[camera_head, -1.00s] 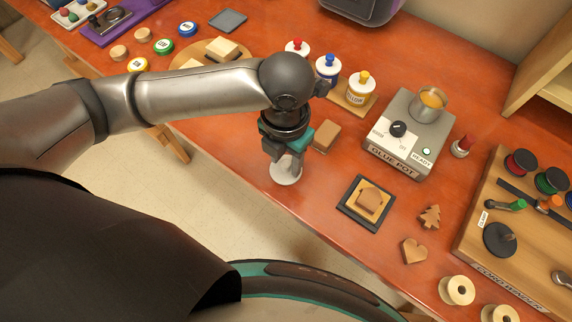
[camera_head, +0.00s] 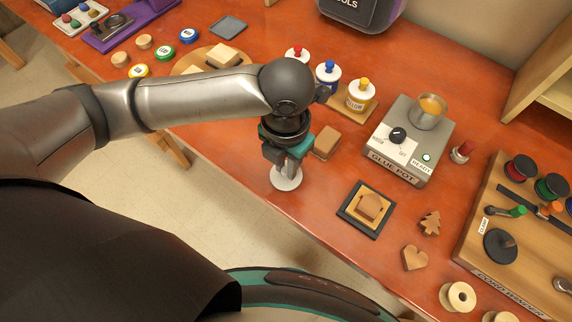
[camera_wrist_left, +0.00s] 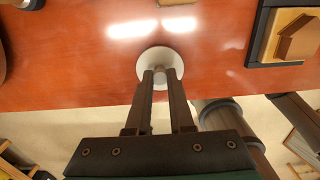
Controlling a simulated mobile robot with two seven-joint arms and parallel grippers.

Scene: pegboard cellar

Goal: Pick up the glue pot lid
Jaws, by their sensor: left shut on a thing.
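The glue pot lid (camera_head: 287,180) is a pale round disc near the front edge of the table. In the left wrist view the lid (camera_wrist_left: 160,53) shows its small grey knob between my fingertips. My left gripper (camera_head: 282,166) points down over it and is shut on the knob; it also shows in the left wrist view (camera_wrist_left: 160,80). I cannot tell whether the lid touches the table. The glue pot (camera_head: 407,140) is a grey heater box with a metal cup of amber glue (camera_head: 428,112), uncovered. My right gripper is not in view.
A brown block (camera_head: 326,141) lies just right of my left gripper. A dark-framed tray (camera_head: 350,217) holds a house-shaped piece. Paint jars (camera_head: 358,94) stand behind. A cord winder board (camera_head: 480,245) is at right. Table between lid and tray is clear.

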